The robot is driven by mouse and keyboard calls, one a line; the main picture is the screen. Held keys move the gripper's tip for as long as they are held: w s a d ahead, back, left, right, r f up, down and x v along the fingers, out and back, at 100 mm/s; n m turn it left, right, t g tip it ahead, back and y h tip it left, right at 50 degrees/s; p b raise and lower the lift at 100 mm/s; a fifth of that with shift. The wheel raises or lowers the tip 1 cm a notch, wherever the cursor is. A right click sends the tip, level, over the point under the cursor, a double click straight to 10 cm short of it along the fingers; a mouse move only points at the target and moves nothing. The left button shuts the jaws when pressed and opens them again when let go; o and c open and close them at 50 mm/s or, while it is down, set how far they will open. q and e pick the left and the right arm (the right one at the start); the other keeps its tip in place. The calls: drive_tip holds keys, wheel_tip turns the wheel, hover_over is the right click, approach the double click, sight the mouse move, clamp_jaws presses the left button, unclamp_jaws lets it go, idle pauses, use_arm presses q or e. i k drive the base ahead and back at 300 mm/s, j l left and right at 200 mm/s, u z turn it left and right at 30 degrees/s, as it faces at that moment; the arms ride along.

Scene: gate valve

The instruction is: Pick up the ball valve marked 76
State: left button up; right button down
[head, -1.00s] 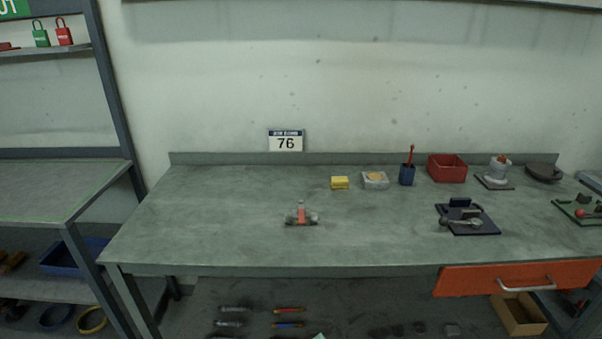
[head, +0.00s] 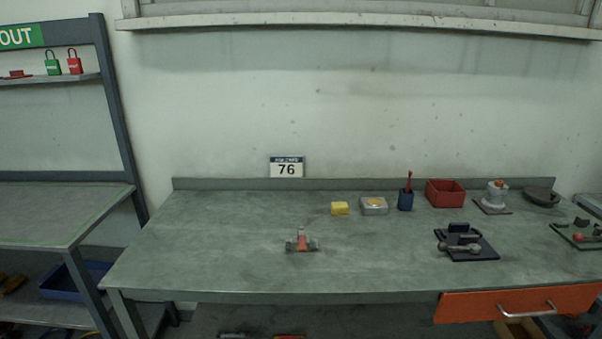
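A small ball valve (head: 302,243) with a grey metal body and an orange-red handle lies on the grey workbench (head: 220,245), left of its middle. A white sign marked 76 (head: 287,167) stands behind it at the bench's back edge. Nothing touches the valve, and the bench around it is bare. Neither of my grippers shows in the head view.
An orange drawer (head: 518,303) is under the bench's right front. Shelving (head: 62,210) stands left.

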sight(292, 243)
drive_tip(key=i+l, duration=0.15)
drive_tip(key=l, duration=0.25)
drive_tip(key=i+l, duration=0.2)
drive_tip(key=l, duration=0.2)
drive_tip(key=i+l+u, duration=0.1)
drive_tip(key=l, duration=0.25)
drive_tip(key=i+l, duration=0.2)
drive_tip(key=l, duration=0.2)
